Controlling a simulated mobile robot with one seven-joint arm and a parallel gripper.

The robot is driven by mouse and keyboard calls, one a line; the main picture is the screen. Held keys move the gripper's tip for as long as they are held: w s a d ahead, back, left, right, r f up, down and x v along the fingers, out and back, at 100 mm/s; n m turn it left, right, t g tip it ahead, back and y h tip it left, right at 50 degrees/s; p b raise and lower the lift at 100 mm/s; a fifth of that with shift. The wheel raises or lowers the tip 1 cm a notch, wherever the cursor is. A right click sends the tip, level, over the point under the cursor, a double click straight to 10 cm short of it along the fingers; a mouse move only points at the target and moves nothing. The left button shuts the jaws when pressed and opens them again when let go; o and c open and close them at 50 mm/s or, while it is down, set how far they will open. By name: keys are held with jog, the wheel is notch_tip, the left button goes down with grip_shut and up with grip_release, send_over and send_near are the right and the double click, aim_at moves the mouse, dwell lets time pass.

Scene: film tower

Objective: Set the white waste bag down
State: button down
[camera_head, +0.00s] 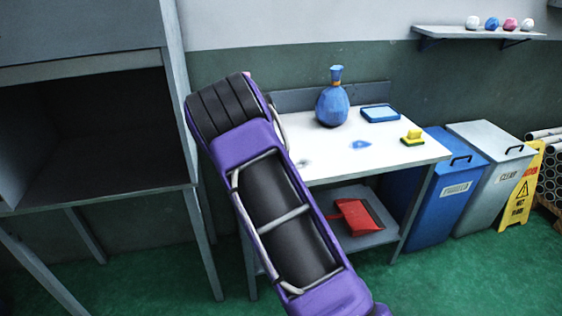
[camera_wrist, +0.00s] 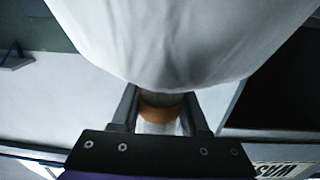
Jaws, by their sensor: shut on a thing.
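The white waste bag (camera_wrist: 185,40) fills the upper part of the wrist view. Its neck, with an orange band (camera_wrist: 162,108), sits between the two fingers of my gripper (camera_wrist: 160,118). My gripper is shut on this neck. In the head view, my purple arm hides the gripper and the bag. What lies under the bag is not visible, so I cannot tell whether it touches anything.
A white-topped table (camera_head: 405,155) bears a blue bag (camera_head: 332,104), a blue tray (camera_head: 380,113) and a yellow-green sponge (camera_head: 412,138). A grey open cabinet (camera_head: 185,110) stands left. Blue (camera_head: 447,195) and grey (camera_head: 492,175) bins and a yellow floor sign (camera_head: 521,190) stand right.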

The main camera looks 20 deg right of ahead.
jog(key=shift+s+a+f, duration=0.45)
jog(key=shift+s+f, duration=0.15)
jog(key=shift+s, duration=0.1)
jog(key=shift+s+a+f, duration=0.4)
jog(key=shift+s+f, duration=0.15)
jog(key=shift+s, duration=0.1)
jog(key=shift+w, duration=0.15)
